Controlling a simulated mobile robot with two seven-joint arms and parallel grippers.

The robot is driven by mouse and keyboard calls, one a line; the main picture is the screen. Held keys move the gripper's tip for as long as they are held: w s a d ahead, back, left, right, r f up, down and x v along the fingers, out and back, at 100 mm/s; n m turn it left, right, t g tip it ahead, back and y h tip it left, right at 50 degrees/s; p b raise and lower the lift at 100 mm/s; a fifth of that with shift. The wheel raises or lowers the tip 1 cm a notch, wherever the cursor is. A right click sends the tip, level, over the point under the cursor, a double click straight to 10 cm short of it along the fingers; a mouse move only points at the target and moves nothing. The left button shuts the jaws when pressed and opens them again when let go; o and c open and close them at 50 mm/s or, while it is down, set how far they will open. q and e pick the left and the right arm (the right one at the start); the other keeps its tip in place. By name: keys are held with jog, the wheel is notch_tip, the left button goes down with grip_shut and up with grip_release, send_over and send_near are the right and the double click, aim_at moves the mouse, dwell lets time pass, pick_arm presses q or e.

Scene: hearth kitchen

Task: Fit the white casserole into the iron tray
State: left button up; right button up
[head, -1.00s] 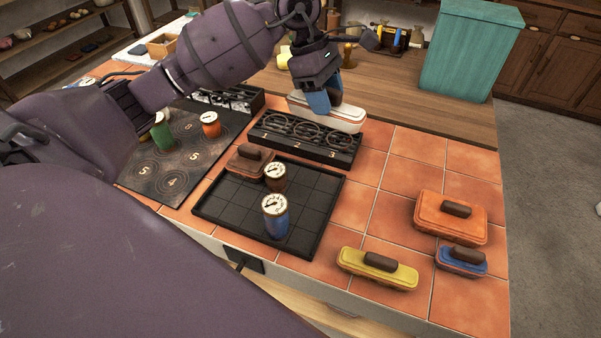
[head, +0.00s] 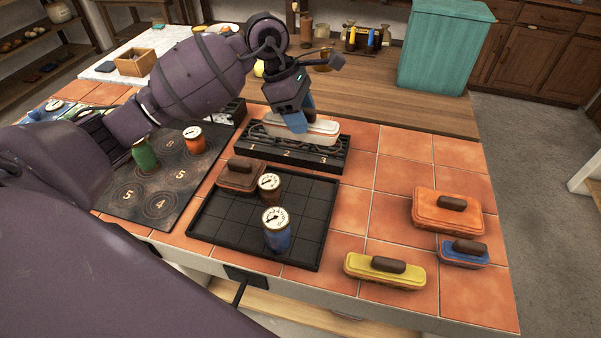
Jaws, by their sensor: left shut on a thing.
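The white casserole (head: 318,127) is a long white-lidded dish with an orange-brown rim. It is at or just above the numbered burner rack (head: 290,153); I cannot tell whether it touches. My left gripper (head: 298,120) is shut on the white casserole from above, its blue fingers hiding the handle. The black iron tray (head: 220,222) lies on the tiles in front, marked with a grid. In the tray, a brown casserole (head: 240,177) stands at the back left corner, with a brown gauge canister (head: 269,188) and a blue gauge canister (head: 277,232) to its right. My right gripper is not in view.
Orange (head: 447,212), blue (head: 464,254) and yellow (head: 385,271) casseroles stand on the tiles at the right. Green (head: 145,154) and orange (head: 194,140) canisters stand on the numbered plate (head: 165,190) at left. A teal box (head: 444,50) stands at the back right.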

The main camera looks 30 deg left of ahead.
aim_at(279, 130)
pick_arm(q)
notch_tip(279, 130, down, 16)
jog(key=shift+a+b, duration=0.1)
jog(key=shift+b, duration=0.55)
jog(key=shift+f, duration=0.1)
jog(key=shift+f, duration=0.15)
jog(key=o, duration=1.1)
jog(key=v, duration=1.2)
jog(key=shift+r+p, duration=0.2)
jog(key=shift+p, duration=0.2)
jog(key=shift+s+a, duration=0.1)
jog(key=shift+s, duration=0.05)
